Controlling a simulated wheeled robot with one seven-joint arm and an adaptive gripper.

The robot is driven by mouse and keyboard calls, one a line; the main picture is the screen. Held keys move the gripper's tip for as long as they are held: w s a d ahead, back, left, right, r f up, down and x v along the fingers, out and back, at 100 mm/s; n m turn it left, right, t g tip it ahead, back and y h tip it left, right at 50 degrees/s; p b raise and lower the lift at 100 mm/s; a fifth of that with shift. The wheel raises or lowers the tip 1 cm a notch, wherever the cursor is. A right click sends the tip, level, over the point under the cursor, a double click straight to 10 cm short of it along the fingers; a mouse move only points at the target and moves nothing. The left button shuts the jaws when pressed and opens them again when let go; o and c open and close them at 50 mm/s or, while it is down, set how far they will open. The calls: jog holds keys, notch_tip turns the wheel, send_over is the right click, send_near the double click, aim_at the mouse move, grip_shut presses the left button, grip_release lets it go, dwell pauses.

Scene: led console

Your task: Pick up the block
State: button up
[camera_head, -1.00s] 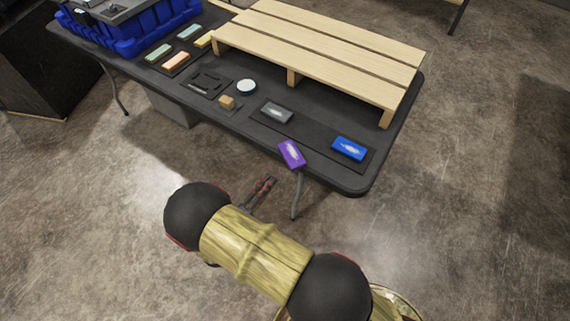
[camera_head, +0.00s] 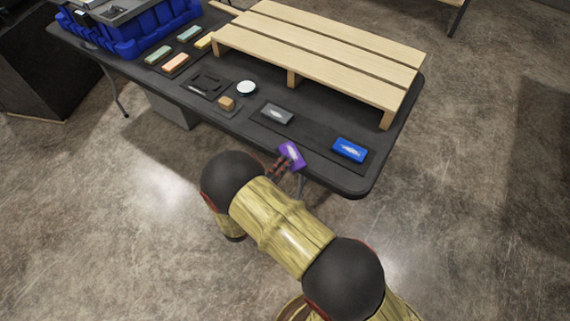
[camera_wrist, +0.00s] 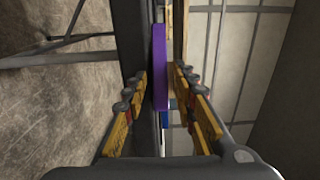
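A purple block (camera_head: 291,155) with a pale mark on its face sits tilted at the near edge of the dark table. In the wrist view the purple block (camera_wrist: 160,65) stands as a narrow upright slab between the two fingers. My gripper (camera_wrist: 160,75) is open, with a finger on each side of the block and a visible gap on both sides. In the head view my gripper (camera_head: 281,167) is just below and left of the block, partly hidden behind my arm. A small wooden block (camera_head: 227,103) lies further left on the table.
The dark table (camera_head: 322,177) also holds a blue block (camera_head: 349,149), a grey block (camera_head: 277,113), a round white-topped item (camera_head: 246,88) and several coloured blocks. A wooden slatted rack (camera_head: 320,45) and a blue crate (camera_head: 150,30) stand behind. The floor in front is clear.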

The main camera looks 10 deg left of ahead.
grip_shut()
dwell(1.4)
notch_tip(320, 180, up, 2)
jog(key=shift+r+p, duration=0.25)
jog(key=shift+p, duration=0.85)
jog(key=s+a+r+p, duration=0.2)
jog(key=s, duration=0.4)
jog(key=s+a+r+p, duration=0.3)
jog(key=s, duration=0.4)
jog(key=shift+a+p, duration=0.2)
jog(key=shift+p, duration=0.1)
